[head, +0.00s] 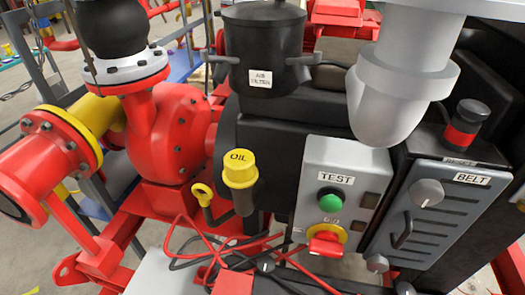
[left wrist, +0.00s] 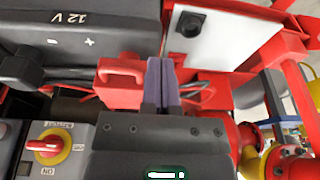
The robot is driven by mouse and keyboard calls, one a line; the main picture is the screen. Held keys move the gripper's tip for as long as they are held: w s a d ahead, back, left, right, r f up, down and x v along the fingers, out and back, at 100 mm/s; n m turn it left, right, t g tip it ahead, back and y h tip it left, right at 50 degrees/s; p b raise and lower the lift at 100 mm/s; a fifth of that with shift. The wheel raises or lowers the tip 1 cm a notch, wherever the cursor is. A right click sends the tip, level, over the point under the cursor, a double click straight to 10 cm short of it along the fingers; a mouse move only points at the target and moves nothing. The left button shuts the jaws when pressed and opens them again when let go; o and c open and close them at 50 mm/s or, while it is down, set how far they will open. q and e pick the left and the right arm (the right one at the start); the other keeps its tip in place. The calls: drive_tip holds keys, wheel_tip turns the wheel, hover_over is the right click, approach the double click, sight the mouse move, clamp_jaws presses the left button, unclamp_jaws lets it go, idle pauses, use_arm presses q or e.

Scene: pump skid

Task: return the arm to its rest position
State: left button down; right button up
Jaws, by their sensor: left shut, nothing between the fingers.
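My left gripper (left wrist: 162,68) shows in the left wrist view with its two purple-grey fingers pressed together and nothing between them. A red block with a handle-like loop (left wrist: 120,72) is right beside the fingers in that picture; I cannot tell whether they touch. The left gripper does not show in the head view. My right gripper is in neither view. A smooth light grey rounded arm link (head: 400,85), which appears to be mine, hangs in from the top right of the head view and covers part of the machine behind it.
The head view shows the red pump (head: 180,135), yellow oil cap (head: 240,168), black air filter (head: 263,55), TEST panel (head: 325,155) and BELT cover (head: 420,225). Loose cables (head: 265,262) cross the bottom. The wrist view shows a 12 V battery (left wrist: 85,25) and white plate (left wrist: 225,35).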

use_arm(q)
drive_tip(key=s+a+f+g+b, duration=0.1)
drive_tip(key=s+f, duration=0.3)
drive_tip(key=f, duration=0.6)
drive_tip(key=s+a+f+g+b, duration=0.1)
drive_tip(key=s+f, duration=0.3)
drive_tip(key=f, duration=0.6)
drive_tip(key=s+a+f, duration=0.1)
drive_tip(key=s+f, duration=0.4)
drive_tip(key=s, duration=0.3)
drive_tip(key=shift+s+a+m, duration=0.15)
drive_tip(key=shift+s+m, duration=0.05)
drive_tip(key=shift+m, duration=0.1)
